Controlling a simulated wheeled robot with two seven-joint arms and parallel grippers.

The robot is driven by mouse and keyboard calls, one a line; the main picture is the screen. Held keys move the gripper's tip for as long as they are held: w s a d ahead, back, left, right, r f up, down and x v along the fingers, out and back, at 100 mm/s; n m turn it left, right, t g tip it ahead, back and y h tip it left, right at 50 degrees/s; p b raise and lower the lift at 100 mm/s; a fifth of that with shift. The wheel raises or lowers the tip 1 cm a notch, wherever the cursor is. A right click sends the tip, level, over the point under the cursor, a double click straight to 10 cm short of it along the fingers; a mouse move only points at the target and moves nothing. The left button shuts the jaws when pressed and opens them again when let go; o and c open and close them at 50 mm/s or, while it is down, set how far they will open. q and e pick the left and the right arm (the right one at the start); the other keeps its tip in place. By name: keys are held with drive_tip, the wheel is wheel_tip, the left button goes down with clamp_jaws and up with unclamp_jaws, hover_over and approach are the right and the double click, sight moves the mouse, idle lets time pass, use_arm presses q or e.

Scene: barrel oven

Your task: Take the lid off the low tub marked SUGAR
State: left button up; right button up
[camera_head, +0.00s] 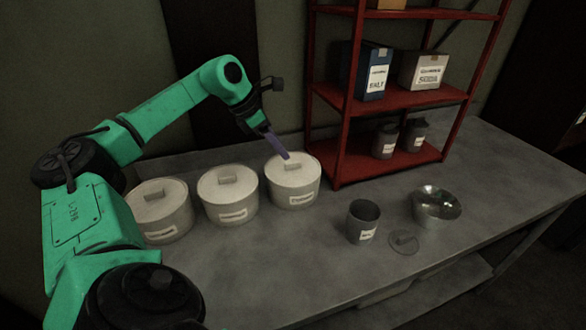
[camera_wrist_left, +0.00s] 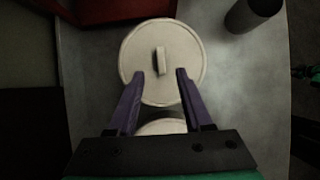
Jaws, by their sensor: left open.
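Three low pale tubs with flat lids and block handles stand in a row on the grey table: a left tub (camera_head: 162,211), a middle tub (camera_head: 228,194) and a right tub (camera_head: 293,181). Their front labels are too small to read, so I cannot tell which says SUGAR. My left gripper (camera_head: 286,156) is open at the lid of the right tub. In the left wrist view its purple fingers (camera_wrist_left: 160,72) point at a round lid (camera_wrist_left: 190,55), with the handle (camera_wrist_left: 161,60) just beyond and between the fingertips. Contact cannot be told. My right gripper is not in view.
A red shelf (camera_head: 400,99) with boxes and dark jars stands behind, to the right of the tubs. An open tin (camera_head: 364,223), a small loose lid (camera_head: 404,242) and a metal bowl (camera_head: 437,204) are on the right. The table front of the tubs is clear.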

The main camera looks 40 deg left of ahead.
sight(293, 162)
use_arm(q)
drive_tip(key=p+x, duration=0.1)
drive_tip(key=x, duration=0.4)
drive_tip(key=shift+w+d, duration=0.1)
drive_tip(key=shift+d, duration=0.1)
drive_tip(key=shift+w+f, duration=0.15)
drive_tip(key=shift+f, duration=0.1)
drive_tip(key=shift+r, duration=0.1)
clamp_jaws()
